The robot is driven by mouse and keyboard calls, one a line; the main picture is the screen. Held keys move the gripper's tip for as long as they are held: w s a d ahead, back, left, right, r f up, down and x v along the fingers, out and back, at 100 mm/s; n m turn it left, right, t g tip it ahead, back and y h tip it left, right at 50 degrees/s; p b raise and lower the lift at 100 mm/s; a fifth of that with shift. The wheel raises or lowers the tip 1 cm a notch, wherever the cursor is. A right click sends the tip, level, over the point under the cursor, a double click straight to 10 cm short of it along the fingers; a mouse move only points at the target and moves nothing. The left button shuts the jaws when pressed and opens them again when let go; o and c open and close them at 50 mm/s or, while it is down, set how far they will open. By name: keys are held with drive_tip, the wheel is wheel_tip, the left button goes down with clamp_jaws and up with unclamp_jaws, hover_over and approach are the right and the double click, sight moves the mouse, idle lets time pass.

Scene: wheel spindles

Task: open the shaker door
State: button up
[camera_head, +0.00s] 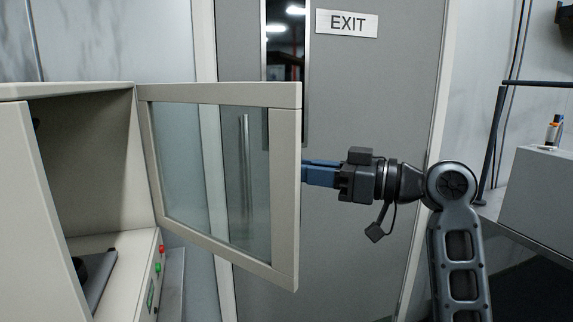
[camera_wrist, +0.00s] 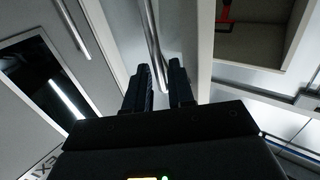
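The shaker door (camera_head: 284,190), a beige frame with a glass pane, stands swung wide open from the beige shaker (camera_head: 30,165) at the left. My gripper (camera_head: 310,172) is at the door's free edge, and its blue fingertips are partly hidden behind the frame in the head view. Contact on both sides is hard to see. The shaker's dark interior shows through the opening.
A grey door with an EXIT sign (camera_head: 347,23) stands behind the shaker door. Red and green buttons (camera_head: 159,258) are on the shaker's front. A grey box (camera_head: 550,200) with small bottles on it and a dark rail are at the right.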

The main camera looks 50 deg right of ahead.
sight(288, 168)
drive_tip(key=shift+p+x, duration=0.4)
drive_tip(key=shift+x, duration=1.65)
drive_tip(key=shift+c, duration=0.2)
clamp_jaws()
